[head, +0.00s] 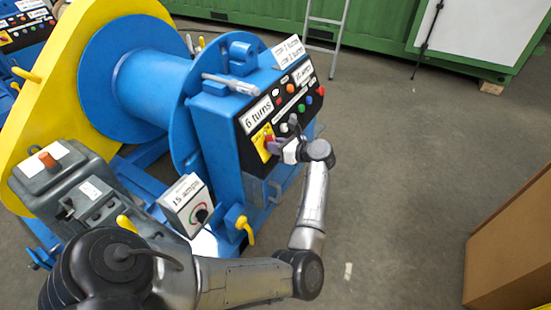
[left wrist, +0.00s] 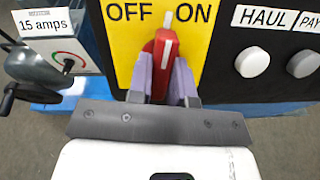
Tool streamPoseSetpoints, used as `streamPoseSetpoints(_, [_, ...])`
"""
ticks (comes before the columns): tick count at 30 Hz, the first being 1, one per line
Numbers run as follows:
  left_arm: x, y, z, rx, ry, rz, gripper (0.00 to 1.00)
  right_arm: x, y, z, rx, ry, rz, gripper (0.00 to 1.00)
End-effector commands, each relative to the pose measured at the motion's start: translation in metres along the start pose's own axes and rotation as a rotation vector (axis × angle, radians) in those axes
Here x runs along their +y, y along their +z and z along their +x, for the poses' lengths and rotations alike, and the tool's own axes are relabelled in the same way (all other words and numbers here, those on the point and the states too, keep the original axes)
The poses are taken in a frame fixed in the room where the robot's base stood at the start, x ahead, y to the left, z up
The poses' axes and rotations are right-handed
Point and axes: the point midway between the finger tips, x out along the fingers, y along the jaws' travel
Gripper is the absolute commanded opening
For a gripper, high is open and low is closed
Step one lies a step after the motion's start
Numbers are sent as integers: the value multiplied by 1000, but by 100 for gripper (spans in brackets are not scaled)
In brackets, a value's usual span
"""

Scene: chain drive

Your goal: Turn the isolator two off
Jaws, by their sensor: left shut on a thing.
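The isolator is a red handle (left wrist: 165,50) with a white stripe on a yellow plate (left wrist: 212,28) marked OFF on the left and ON on the right. Its white tip points roughly straight up, between the two words. My left gripper (left wrist: 163,82) is shut on the handle, with one grey-purple finger on each side. In the head view, my left gripper (head: 276,148) is at the yellow plate (head: 260,135) on the front panel of the blue machine. It partly hides the handle there. My right gripper is not in view.
Beside the plate are the HAUL knob (left wrist: 252,62) and more coloured buttons. Left of it stands a "15 amps" box (head: 186,205) with a dial, near a yellow lever (head: 245,229). A cardboard box (head: 510,245) is at right. Open floor (head: 400,170) lies between.

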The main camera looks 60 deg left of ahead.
Motion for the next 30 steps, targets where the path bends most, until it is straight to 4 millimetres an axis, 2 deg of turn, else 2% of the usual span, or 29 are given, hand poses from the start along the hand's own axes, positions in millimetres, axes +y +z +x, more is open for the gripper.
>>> streamPoseSetpoints(1, [-2, -9, 2, 0, 9, -48, 0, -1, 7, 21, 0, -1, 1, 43])
streamPoseSetpoints(3, [-2, -9, 3, 0, 26, -113, 0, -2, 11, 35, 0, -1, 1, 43])
streamPoseSetpoints(12, [-3, -5, 2, -1, 89, -388, 0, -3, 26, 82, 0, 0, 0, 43])
streamPoseSetpoints(18, [-4, 0, 1, -1, 127, -563, 0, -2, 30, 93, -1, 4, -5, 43])
streamPoseSetpoints(30, [-4, 3, 0, -1, 188, -830, 0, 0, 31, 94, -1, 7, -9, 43])
